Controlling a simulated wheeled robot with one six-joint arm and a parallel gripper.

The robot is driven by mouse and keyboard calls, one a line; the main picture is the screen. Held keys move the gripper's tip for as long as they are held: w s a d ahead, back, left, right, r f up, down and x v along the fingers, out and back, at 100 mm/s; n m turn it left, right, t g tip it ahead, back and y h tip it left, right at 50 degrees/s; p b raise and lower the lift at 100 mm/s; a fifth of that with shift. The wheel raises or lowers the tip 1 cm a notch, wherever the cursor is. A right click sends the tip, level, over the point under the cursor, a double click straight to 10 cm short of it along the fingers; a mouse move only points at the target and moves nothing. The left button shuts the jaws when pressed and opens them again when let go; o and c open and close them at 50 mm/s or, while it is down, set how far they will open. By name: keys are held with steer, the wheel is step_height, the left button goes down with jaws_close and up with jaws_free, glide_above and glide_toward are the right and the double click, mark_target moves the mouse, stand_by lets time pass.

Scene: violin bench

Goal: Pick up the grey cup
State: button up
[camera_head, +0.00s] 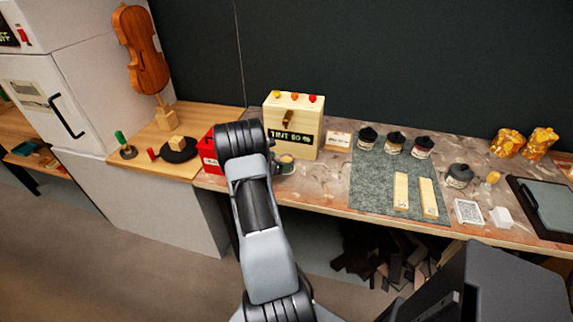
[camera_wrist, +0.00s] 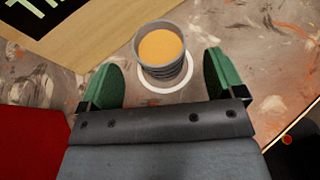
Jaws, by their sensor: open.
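The grey cup (camera_wrist: 167,74) stands upright on a white ring on the marbled bench top, with an orange-yellow fill showing inside its rim. It also shows small in the head view (camera_head: 286,160), just right of my arm. My gripper (camera_wrist: 161,60) is open, with one green finger on each side of the cup. Gaps show between the fingers and the cup's sides, and nothing is held. In the head view my arm hides most of the gripper.
A cream tint box (camera_head: 292,128) stands right behind the cup, and a red box (camera_head: 208,150) is close on the left. To the right, a grey mat (camera_head: 370,180) holds dark-lidded jars and two pale bars. The bench's front edge is near the cup.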

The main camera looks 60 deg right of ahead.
mark_target(282, 161)
steer(key=shift+p+x, duration=0.35)
steer(key=shift+x, duration=2.25)
steer(key=shift+f, duration=0.1)
steer(key=c, duration=1.2)
steer(key=shift+o, duration=0.2)
